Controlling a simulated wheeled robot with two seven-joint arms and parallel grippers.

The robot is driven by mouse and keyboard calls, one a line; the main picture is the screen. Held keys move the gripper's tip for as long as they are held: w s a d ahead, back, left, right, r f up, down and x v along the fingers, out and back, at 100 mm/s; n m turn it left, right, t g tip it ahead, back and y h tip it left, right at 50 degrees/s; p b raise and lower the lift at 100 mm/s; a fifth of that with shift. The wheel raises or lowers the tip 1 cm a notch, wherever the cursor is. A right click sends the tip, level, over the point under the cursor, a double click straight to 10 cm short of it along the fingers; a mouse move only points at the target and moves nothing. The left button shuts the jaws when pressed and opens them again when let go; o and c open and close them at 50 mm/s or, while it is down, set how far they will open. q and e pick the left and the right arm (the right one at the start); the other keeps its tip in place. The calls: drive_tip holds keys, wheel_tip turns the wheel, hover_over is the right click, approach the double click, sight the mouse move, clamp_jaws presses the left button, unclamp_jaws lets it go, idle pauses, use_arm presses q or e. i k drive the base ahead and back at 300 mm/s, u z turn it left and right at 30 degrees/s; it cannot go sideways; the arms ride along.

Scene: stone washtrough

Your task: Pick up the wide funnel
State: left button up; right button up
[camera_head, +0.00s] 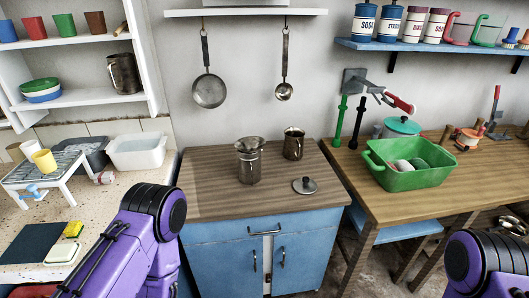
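What looks like the wide funnel (250,143) is a flared grey metal piece on top of a metal canister (249,167). Both stand on the wooden top of the blue cabinet, left of its middle. How the funnel sits in the canister's mouth is too small to tell. Purple and black links of my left arm show at lower left and of my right arm at the lower right edge. Neither gripper shows, and both arms are apart from the funnel.
A metal jug (293,144) stands behind and right of the canister, and a round lid (304,186) lies in front of it. The front left of the cabinet top (205,200) is clear. A green tub (410,165) stands on the right-hand table. A pan (209,91) hangs above.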

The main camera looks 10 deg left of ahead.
sight(249, 144)
drive_tip(key=z, duration=1.45)
drive_tip(key=i, duration=0.9)
drive_tip(key=u, duration=0.2)
